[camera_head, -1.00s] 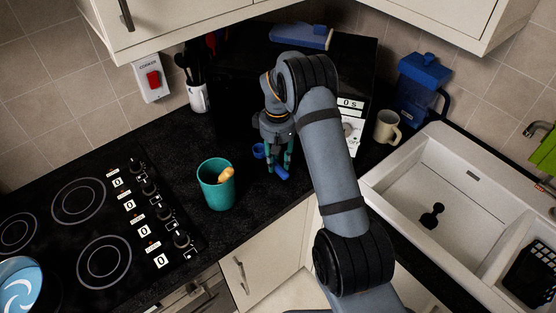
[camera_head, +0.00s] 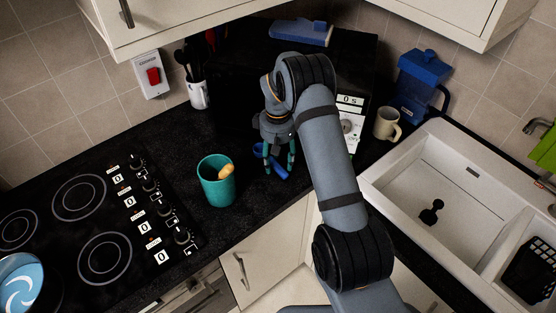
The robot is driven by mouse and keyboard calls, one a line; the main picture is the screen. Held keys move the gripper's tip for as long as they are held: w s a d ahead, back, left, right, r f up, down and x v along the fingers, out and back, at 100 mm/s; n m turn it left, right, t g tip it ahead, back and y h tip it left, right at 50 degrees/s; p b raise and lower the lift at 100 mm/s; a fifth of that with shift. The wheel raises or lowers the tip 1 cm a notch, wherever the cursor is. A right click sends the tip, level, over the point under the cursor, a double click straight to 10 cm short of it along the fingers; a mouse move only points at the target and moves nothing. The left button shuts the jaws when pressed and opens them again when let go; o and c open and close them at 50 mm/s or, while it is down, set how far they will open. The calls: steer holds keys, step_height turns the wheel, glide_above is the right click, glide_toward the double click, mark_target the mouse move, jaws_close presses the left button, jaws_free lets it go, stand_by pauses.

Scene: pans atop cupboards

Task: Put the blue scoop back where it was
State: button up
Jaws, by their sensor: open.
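The blue scoop (camera_head: 279,171) lies on the black worktop in front of the black microwave, its far end partly behind a finger. My gripper (camera_head: 280,168) points down over the scoop with its teal fingers apart, one on each side of the scoop's near part. I cannot tell whether a finger touches it. A teal cup (camera_head: 216,184) with a tan item in it stands to the left of the scoop.
The microwave (camera_head: 240,85) stands behind my gripper with a blue container (camera_head: 301,32) on top. A beige mug (camera_head: 387,124) and a blue jug (camera_head: 420,85) stand right. The hob (camera_head: 85,225) is left, the sink (camera_head: 430,190) right.

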mark_target(278, 162)
step_height(278, 162, up, 12)
steer(key=b, duration=0.1)
steer(key=shift+r, duration=0.2)
stand_by(0.3)
